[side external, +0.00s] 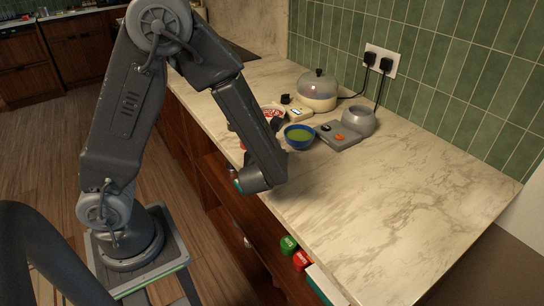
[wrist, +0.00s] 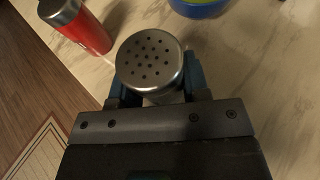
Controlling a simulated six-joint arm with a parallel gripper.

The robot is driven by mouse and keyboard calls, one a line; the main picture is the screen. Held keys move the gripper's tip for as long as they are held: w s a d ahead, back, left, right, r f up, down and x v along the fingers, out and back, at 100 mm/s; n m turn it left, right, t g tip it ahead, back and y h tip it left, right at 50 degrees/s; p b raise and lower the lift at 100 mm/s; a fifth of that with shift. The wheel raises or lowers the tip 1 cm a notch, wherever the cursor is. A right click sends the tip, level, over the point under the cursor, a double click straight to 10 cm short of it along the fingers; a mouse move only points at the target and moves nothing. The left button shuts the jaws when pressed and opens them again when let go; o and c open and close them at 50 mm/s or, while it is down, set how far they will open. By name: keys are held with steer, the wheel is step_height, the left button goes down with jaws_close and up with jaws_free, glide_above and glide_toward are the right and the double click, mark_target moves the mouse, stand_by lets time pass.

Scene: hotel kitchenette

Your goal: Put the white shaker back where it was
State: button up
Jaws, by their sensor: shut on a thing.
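The shaker (wrist: 150,58) shows its round metal lid with several holes in the wrist view. Its body is mostly hidden below the lid, so its white colour cannot be made out. My gripper (wrist: 156,84) is shut on it, with a finger on either side. A red shaker (wrist: 90,32) with a metal top is to the upper left, apart from the held one. In the side external view my arm hides the held shaker and most of the gripper, close to the counter's front edge.
A blue bowl (side external: 299,140) with green contents, also in the wrist view (wrist: 198,8), stands nearby on the marble counter (side external: 400,190). Behind are a grey appliance (side external: 345,133), a domed cooker (side external: 318,95) and a red-and-white bowl (side external: 273,111). The counter's right side is clear.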

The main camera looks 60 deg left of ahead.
steer(key=shift+f, duration=0.25)
steer(key=o, duration=1)
steer(key=shift+c, duration=0.2)
steer(key=shift+r, duration=0.1)
